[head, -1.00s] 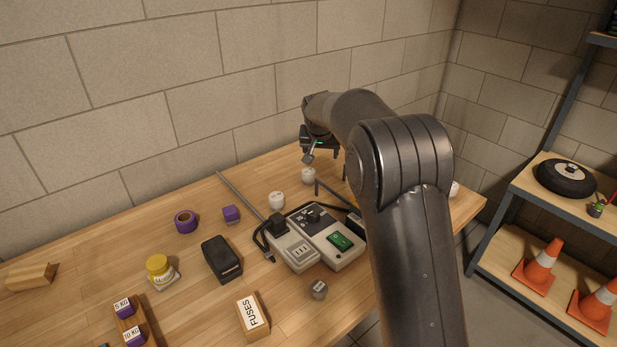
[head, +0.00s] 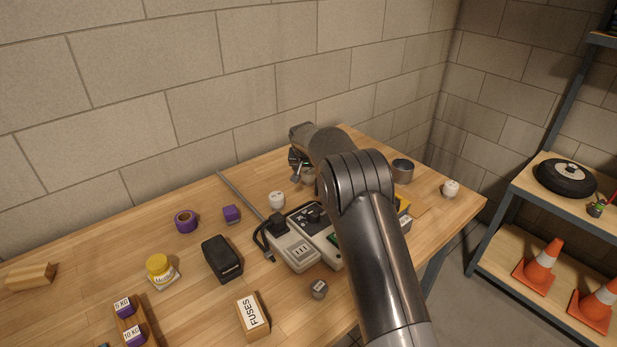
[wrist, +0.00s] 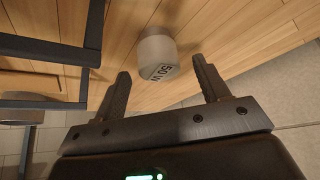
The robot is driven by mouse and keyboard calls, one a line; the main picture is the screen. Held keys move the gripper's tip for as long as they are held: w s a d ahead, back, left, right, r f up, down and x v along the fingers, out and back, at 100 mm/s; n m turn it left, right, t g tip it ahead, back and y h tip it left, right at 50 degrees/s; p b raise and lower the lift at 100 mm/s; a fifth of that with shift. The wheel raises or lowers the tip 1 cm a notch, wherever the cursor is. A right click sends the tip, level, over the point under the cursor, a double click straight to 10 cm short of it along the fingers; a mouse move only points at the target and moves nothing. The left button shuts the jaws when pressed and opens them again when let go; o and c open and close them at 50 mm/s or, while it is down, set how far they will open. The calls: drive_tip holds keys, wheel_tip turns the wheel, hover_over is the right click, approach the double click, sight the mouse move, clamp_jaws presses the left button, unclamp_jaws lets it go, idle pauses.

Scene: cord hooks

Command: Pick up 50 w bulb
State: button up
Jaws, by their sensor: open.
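The 50 W bulb (wrist: 157,50) shows in the wrist view as a whitish rounded piece with a "50 W" label on the side toward my gripper. My gripper (wrist: 160,72) is open and empty, one finger on either side of the line to the bulb, which lies just beyond the fingertips. I cannot tell whether either finger touches it. In the head view my gripper (head: 297,172) is low over the far part of the bench, and a white bulb (head: 309,177) shows partly hidden behind it and my arm.
Other white bulb-like pieces stand on the bench (head: 190,250), one nearer (head: 277,200) and one at right (head: 451,188). A thin rod (head: 240,192), a dark-barred frame (wrist: 45,48) and the cord box (head: 293,250) lie close by. The block wall is behind.

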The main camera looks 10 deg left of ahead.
sight(309, 170)
drive_tip(key=shift+x, duration=1.95)
drive_tip(key=c, duration=1.1)
